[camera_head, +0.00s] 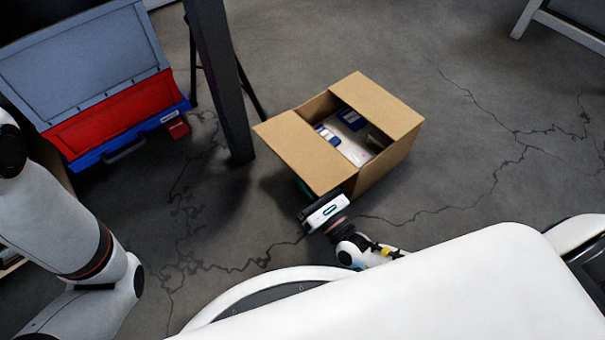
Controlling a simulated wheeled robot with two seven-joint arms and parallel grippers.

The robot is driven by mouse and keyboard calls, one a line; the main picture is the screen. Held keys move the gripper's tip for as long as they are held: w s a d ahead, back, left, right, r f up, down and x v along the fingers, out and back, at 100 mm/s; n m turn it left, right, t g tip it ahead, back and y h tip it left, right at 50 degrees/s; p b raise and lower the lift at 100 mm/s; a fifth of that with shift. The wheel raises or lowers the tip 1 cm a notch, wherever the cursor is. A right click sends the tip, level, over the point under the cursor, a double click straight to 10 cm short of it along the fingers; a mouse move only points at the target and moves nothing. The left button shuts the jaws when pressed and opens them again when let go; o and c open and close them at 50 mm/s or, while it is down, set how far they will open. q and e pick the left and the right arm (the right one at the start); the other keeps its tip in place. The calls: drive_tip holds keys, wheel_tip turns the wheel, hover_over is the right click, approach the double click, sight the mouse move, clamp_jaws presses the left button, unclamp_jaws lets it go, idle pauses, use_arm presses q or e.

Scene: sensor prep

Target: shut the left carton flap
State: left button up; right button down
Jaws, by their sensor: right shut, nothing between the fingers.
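My right gripper (308,196) is at the near left corner of the carton, close by the left flap's lower edge. It is shut and empty. Its fingertips are partly hidden by the flap, and I cannot tell whether they touch it. My left arm shows at the left, but its gripper is out of view.
A dark post (218,80) stands left of the carton. A blue and red case (105,115) is at the upper left, with a small red box (178,127) beside it. The cracked grey floor right of the carton is clear.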

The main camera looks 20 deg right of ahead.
drive_tip(key=shift+r, duration=0.15)
idle(0.3)
drive_tip(key=shift+r+m, duration=0.3)
drive_tip(key=shift+m, duration=0.2)
